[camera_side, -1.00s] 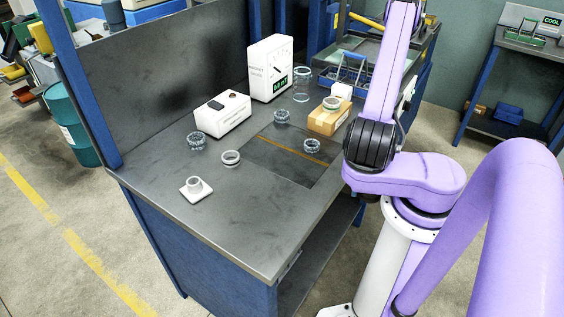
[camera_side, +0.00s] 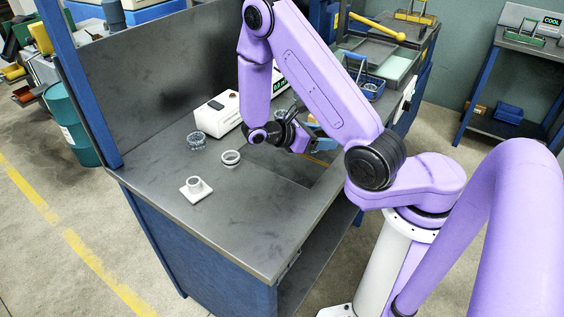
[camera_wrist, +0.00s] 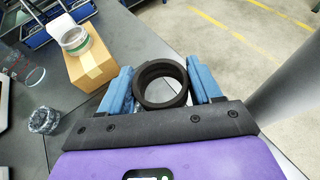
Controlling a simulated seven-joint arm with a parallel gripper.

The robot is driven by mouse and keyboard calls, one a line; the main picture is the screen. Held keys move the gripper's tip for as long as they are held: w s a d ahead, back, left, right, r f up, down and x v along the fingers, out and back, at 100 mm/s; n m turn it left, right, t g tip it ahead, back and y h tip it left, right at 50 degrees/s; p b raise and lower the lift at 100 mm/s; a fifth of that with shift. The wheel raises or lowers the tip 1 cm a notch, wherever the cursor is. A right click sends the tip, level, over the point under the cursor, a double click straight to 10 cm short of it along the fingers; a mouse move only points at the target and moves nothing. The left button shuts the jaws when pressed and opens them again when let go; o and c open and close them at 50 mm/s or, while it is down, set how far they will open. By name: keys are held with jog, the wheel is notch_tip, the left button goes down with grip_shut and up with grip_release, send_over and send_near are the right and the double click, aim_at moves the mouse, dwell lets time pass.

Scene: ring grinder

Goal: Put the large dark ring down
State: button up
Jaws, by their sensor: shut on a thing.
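The large dark ring (camera_wrist: 162,84) sits between the two blue fingers of my gripper (camera_wrist: 162,88) in the wrist view. Both fingers touch its outer sides, so my gripper is shut on it. The ring's opening faces the wrist camera. In the side view, my wrist is over the middle of the grey bench (camera_side: 230,210), and my arm hides most of the gripper and the ring. I cannot tell how high the ring is above the bench.
A cardboard box (camera_wrist: 92,66) with a pale ring (camera_wrist: 74,40) on top stands left of my gripper. A bluish ring (camera_wrist: 44,120) is nearby. A light ring (camera_side: 230,158), a white flanged part (camera_side: 196,188) and another ring (camera_side: 196,142) are on the bench. Its front is clear.

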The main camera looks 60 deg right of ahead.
aim_at(282, 162)
jog(key=w+a+n+t+h, duration=0.2)
jog(key=w+a+n+t, duration=0.4)
jog(key=w, duration=0.3)
jog(key=shift+t, duration=0.4)
jog(key=shift+d+f, duration=0.2)
jog(key=shift+f, duration=0.95)
jog(key=shift+d+f, duration=0.15)
jog(key=shift+f, duration=1)
jog(key=shift+d+f, duration=0.2)
jog(key=shift+f, duration=0.95)
jog(key=shift+f, duration=0.15)
jog(key=o, duration=1.2)
